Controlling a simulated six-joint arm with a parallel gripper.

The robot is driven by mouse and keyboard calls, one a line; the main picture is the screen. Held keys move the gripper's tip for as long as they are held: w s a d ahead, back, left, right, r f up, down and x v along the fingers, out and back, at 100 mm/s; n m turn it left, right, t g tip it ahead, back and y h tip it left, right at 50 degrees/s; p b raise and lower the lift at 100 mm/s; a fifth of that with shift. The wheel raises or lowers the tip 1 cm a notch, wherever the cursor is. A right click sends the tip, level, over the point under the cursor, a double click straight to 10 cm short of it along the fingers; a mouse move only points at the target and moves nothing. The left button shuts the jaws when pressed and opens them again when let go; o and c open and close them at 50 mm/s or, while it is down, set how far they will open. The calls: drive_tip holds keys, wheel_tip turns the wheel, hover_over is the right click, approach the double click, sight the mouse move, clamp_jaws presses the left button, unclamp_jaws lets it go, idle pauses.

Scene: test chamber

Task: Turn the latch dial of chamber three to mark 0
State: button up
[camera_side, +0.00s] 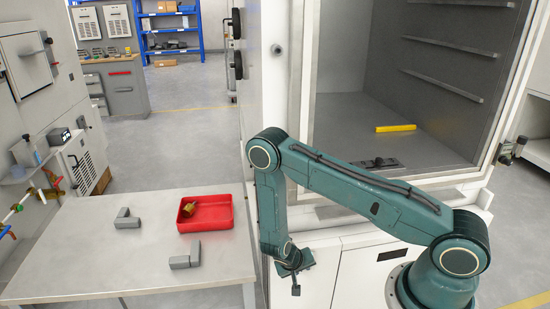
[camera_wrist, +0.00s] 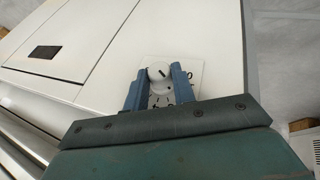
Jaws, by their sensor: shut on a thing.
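The latch dial (camera_wrist: 157,70) is a round white knob with a short dark pointer line, seen in the wrist view. It sits on a pale plate (camera_wrist: 193,74) with small dark marks, partly covered by my fingers; the marks are too small to read surely. My gripper (camera_wrist: 159,82) is shut on the dial, with one blue finger on either side of it. In the side view my gripper (camera_side: 294,272) is low at the front of the white chamber cabinet, and the dial cannot be made out there.
The chamber (camera_side: 385,110) stands open above, with a yellow bar (camera_side: 396,128) and a dark flat piece (camera_side: 375,164) on its floor. A steel table (camera_side: 130,262) on the left holds a red tray (camera_side: 222,224) and grey angled blocks (camera_side: 127,219).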

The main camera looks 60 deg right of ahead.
drive_tip(key=shift+w+d, duration=0.1)
drive_tip(key=shift+w, duration=0.1)
drive_tip(key=o, duration=1)
drive_tip(key=shift+s, duration=0.1)
drive_tip(key=shift+a+r, duration=0.15)
drive_tip(key=shift+a, duration=0.05)
drive_tip(key=v, duration=1.3)
drive_tip(key=shift+a+r, duration=0.15)
drive_tip(key=shift+r, duration=0.05)
